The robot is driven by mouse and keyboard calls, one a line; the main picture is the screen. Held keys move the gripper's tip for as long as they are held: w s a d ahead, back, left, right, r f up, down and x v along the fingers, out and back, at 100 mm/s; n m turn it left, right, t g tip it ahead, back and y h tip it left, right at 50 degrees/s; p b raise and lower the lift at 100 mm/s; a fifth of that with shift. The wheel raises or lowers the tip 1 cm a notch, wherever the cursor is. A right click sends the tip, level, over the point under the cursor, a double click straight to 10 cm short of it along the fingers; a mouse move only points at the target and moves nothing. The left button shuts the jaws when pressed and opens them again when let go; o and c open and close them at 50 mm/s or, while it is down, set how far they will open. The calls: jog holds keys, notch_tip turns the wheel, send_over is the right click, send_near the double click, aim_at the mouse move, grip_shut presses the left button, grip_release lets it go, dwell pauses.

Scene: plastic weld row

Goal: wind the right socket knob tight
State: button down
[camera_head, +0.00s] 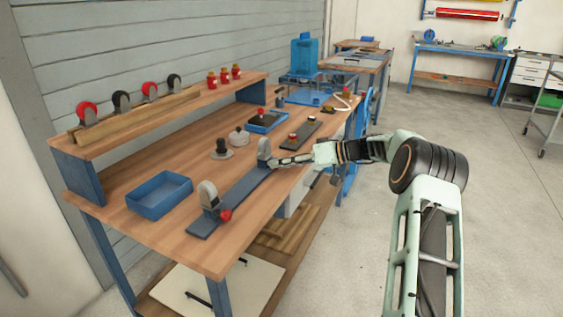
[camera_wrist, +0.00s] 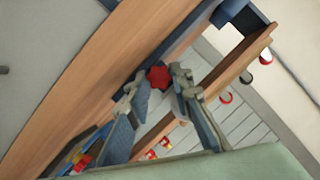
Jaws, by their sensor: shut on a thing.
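A long blue-grey base plate (camera_head: 235,199) lies along the bench's front edge with a grey upright socket at each end. The right socket (camera_head: 263,148) stands at the far end, and its knob is hidden by my gripper in the head view. The left socket (camera_head: 208,194) has a red knob (camera_head: 225,215) on its front. My gripper (camera_head: 275,163) reaches in from the right, at the right socket. In the wrist view, the red right socket knob (camera_wrist: 157,78) sits between the fingertips, which are shut on it. How tight it is cannot be told.
A blue tray (camera_head: 159,209) stands left of the plate. A dark board with red knobs (camera_head: 299,135) lies beyond the right socket. Grey lidded pieces (camera_head: 221,152) stand behind the plate. A raised shelf (camera_head: 185,98) carries wheels and red bottles. The floor right of the bench is clear.

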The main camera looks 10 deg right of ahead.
dwell(0.4)
jog(key=c, duration=1.7)
grip_release()
